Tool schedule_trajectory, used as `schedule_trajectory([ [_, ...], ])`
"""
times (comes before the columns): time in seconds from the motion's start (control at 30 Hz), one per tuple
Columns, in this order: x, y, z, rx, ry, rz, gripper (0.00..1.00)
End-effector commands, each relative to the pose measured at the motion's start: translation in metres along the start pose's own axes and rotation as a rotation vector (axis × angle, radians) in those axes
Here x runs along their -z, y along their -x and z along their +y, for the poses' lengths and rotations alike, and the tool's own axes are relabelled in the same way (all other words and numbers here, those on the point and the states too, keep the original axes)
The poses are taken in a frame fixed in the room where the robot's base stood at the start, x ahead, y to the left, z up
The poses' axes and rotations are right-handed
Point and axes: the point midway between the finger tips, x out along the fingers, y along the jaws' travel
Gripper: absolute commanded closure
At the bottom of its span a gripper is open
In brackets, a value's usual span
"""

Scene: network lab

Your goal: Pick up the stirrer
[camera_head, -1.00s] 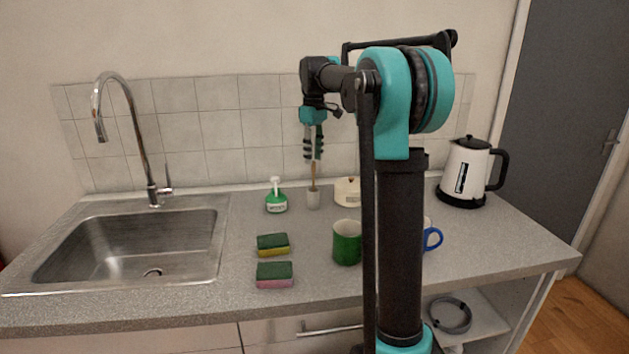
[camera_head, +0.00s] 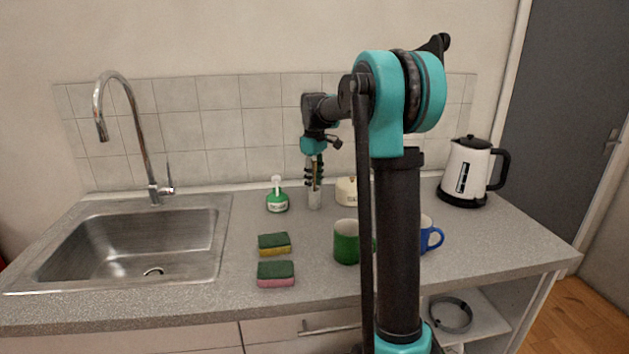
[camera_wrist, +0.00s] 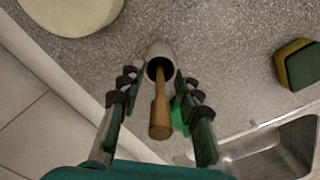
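The stirrer (camera_wrist: 160,118) is a wooden stick standing in a small light grey cup (camera_head: 314,201) at the back of the counter. In the wrist view its thick handle end points toward the camera, and its lower end is hidden inside the cup (camera_wrist: 161,49). My gripper (camera_head: 314,180) is pointed down just above the cup. In the wrist view my gripper (camera_wrist: 160,90) is open, with one finger on each side of the stirrer and visible gaps between. In the head view the fingers partly hide the stirrer.
A green soap bottle (camera_head: 277,200) stands left of the cup, and a cream container (camera_head: 346,190) stands right. Two sponges (camera_head: 274,244) (camera_head: 276,274), a green mug (camera_head: 346,243), a blue-handled mug (camera_head: 430,238) and a kettle (camera_head: 467,172) share the counter. The sink (camera_head: 140,250) is left.

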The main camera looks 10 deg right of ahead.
Motion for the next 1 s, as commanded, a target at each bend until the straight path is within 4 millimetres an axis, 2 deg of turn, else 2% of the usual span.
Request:
schedule_trajectory([
  [0.07,0.000,0.000,0.000,0.000,0.000,0.000,0.66],
  [0.37,0.000,0.000,0.000,0.000,0.000,0.000,1.00],
  [0.77,0.000,0.001,0.000,0.000,0.000,0.000,1.00],
  [1.0,0.000,0.017,0.000,0.000,0.000,0.000,1.00],
])
